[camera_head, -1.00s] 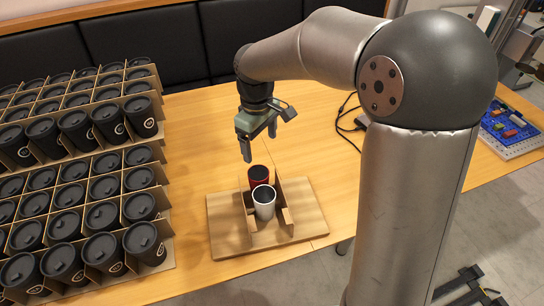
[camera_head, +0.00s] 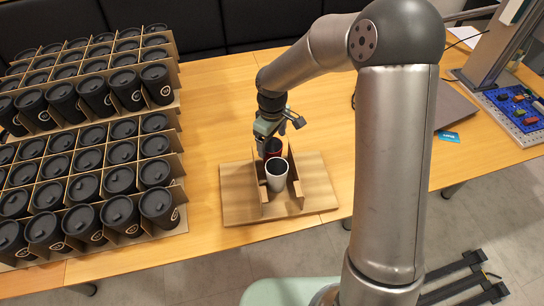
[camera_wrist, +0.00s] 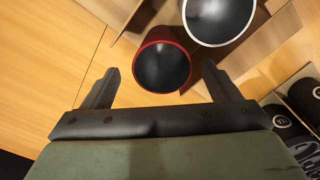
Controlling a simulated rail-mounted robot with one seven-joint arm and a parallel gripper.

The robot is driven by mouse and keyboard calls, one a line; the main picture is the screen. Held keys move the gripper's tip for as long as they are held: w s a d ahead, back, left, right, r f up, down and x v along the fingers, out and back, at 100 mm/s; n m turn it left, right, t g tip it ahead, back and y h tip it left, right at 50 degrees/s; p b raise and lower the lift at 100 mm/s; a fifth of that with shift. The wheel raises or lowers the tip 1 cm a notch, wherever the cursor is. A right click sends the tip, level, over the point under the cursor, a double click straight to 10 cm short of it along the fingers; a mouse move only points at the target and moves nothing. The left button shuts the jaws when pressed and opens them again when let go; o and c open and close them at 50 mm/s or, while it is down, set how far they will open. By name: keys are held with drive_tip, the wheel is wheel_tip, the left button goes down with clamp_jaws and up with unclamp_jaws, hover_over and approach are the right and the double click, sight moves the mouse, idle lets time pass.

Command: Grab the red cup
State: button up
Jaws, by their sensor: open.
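The red cup (camera_wrist: 162,66) has a dark inside and stands in a wooden holder (camera_head: 297,190) on a board. In the head view the red cup (camera_head: 273,149) is partly hidden behind the white cup (camera_head: 277,174) and by my gripper. My gripper (camera_wrist: 158,82) is open, with one finger on each side of the red cup's near part in the wrist view. The fingers look apart from the cup, and I cannot tell how deep they reach. The white cup (camera_wrist: 219,18) stands beside the red one.
Cardboard trays (camera_head: 178,160) with several black lidded cups (camera_head: 158,205) fill the table's left. A laptop (camera_head: 455,105) and a blue board with coloured blocks (camera_head: 518,108) lie to the right. A dark padded bench runs behind the table.

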sight(272, 149)
wheel_tip(272, 149, down, 5)
drive_tip(key=shift+s+r+p, duration=0.1)
drive_tip(key=shift+p, duration=0.35)
drive_tip(key=c, duration=0.8)
drive_tip(key=shift+o, duration=0.3)
drive_tip(key=shift+r, duration=0.1)
